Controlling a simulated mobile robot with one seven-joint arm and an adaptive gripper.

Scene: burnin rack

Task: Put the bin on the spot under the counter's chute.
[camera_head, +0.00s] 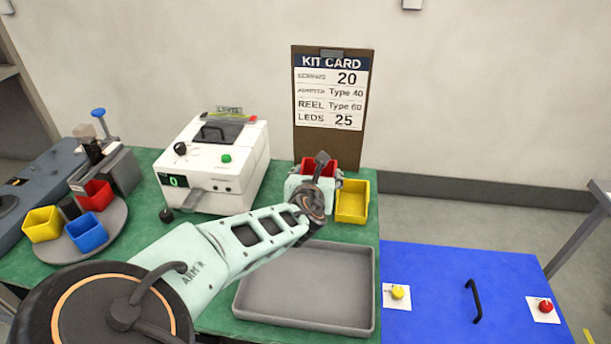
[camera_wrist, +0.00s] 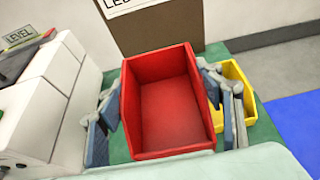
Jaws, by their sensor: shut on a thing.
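A red bin (camera_head: 308,165) is in my gripper (camera_head: 315,182) at the back of the green mat, in front of the kit card. In the wrist view the empty red bin (camera_wrist: 168,82) sits between the two fingers, one at each side wall. I cannot tell whether its base touches the mat. The counter (camera_head: 215,160) is a white machine to the left, its display reading 0. Its chute (camera_head: 192,199) is low on the front. The spot under the chute is not clear to see.
A yellow bin (camera_head: 353,203) stands close to the right of the held bin. A grey tray (camera_head: 305,312) lies in front. A turntable (camera_head: 93,243) at left carries red, blue and yellow bins. The kit card (camera_head: 332,100) stands behind. A blue panel (camera_head: 460,270) is at right.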

